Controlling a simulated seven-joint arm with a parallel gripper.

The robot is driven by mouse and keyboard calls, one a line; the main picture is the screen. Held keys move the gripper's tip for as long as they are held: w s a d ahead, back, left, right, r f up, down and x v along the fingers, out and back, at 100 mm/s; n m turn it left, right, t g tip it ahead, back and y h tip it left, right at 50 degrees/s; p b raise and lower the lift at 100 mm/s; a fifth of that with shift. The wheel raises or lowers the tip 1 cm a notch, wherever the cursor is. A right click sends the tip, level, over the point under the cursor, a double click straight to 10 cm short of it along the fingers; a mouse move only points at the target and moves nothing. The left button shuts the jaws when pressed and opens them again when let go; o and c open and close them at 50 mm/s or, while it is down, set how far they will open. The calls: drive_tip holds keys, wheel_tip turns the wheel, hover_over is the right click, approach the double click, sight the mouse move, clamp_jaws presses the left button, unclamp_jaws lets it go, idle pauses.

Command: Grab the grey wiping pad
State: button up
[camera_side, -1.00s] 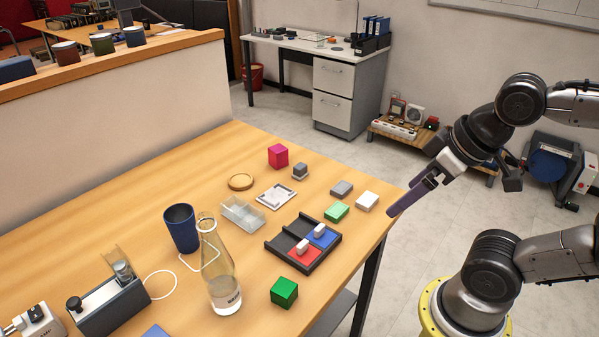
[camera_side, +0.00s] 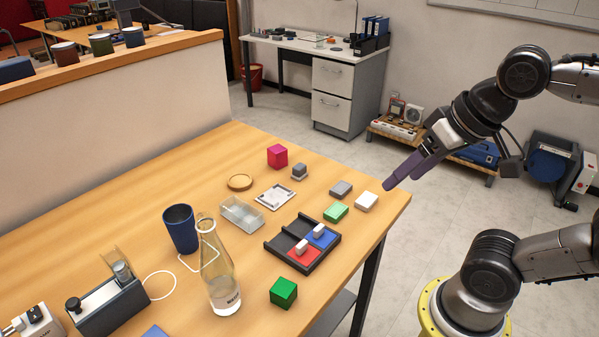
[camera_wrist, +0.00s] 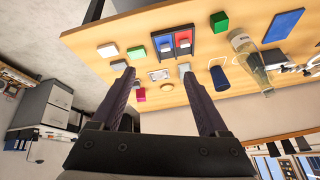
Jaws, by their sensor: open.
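The grey wiping pad (camera_side: 341,188) is a small flat block lying on the wooden table, near its right edge in the side view. A green block and a white block lie close to it. In the wrist view the grey pad (camera_wrist: 119,65) shows just beyond the tip of the left finger. My gripper (camera_side: 390,184) has purple fingers and is at the table's right edge, above and to the right of the pad, apart from it. In the wrist view my gripper (camera_wrist: 157,74) is open, with nothing held between its fingers.
The green block (camera_side: 336,212) and white block (camera_side: 367,201) sit beside the pad. A dark tray (camera_side: 274,245) with red and blue squares, a clear bin (camera_side: 241,214), a glass bottle (camera_side: 220,275), a blue cup (camera_side: 181,230) and a pink cube (camera_side: 277,156) stand further left.

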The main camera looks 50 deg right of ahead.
drive_tip(key=w+r+m, duration=0.4)
drive_tip(key=w+r, duration=0.3)
drive_tip(key=m+g, duration=0.6)
drive_tip(key=m, duration=0.4)
hover_over(299, 166)
drive_tip(key=f, duration=2.4)
drive_tip(key=shift+w+d+f, duration=0.1)
drive_tip(key=shift+d, duration=0.1)
drive_tip(key=shift+a+f, duration=0.1)
drive_tip(key=shift+f, duration=2.95)
